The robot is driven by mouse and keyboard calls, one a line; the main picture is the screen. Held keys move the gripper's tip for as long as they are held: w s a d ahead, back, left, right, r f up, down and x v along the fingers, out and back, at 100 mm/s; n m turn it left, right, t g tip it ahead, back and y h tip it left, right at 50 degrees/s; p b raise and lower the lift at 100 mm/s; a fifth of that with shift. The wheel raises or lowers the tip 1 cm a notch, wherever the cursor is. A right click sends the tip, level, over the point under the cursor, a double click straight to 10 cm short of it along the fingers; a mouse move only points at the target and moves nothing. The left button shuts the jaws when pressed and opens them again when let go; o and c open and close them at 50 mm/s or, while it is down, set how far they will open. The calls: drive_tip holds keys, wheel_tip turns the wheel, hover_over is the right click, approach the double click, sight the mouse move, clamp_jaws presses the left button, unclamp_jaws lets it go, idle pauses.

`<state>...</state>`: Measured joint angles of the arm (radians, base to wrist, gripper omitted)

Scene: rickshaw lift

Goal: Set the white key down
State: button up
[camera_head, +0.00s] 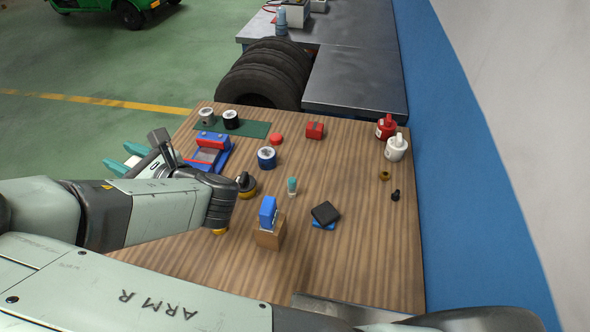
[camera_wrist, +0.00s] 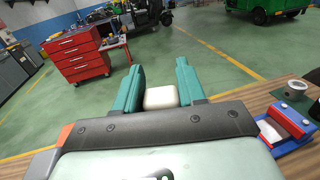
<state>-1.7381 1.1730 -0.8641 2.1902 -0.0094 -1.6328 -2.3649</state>
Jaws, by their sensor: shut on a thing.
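My gripper (camera_head: 122,158) has teal fingers and is at the left of the head view, where it shows past the table's left edge with green floor behind. It is shut on the white key, a pale rounded block. In the wrist view the white key (camera_wrist: 160,97) sits between the fingers of my gripper (camera_wrist: 159,67), its lower part hidden by the dark gripper body. In the head view only a small white patch of it shows between the fingers. The wooden table (camera_head: 355,255) is to the right; the height of the key relative to it is hard to tell.
A blue and red tray-like item (camera_head: 209,152) lies close right of my gripper; it also shows in the wrist view (camera_wrist: 284,128). A tape roll (camera_head: 267,158), a wooden block with a blue piece (camera_head: 268,236) and a black box (camera_head: 325,213) stand farther right. The table's front right is clear.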

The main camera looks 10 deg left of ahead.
drive_tip(key=w+d+f+m+t, duration=0.1)
drive_tip(key=w+d, duration=0.4)
drive_tip(key=w, duration=0.4)
drive_tip(key=w+d+f, duration=0.1)
drive_tip(key=w+d, duration=0.5)
drive_tip(key=w, duration=0.2)
drive_tip(key=w+d+r+t, duration=0.1)
drive_tip(key=w+d, duration=0.5)
drive_tip(key=d, duration=0.3)
drive_tip(key=w+d+r+t, duration=0.1)
drive_tip(key=w+d, duration=0.4)
drive_tip(key=d, duration=0.3)
drive_tip(key=shift+m+g+h, duration=0.3)
drive_tip(key=shift+m+h, duration=0.1)
wheel_tip(320, 180, down, 17)
drive_tip(key=shift+f, duration=2.25)
drive_tip(key=shift+f, duration=0.15)
drive_tip(key=o, duration=1)
drive_tip(key=shift+o, duration=0.2)
drive_tip(key=v, duration=1.2)
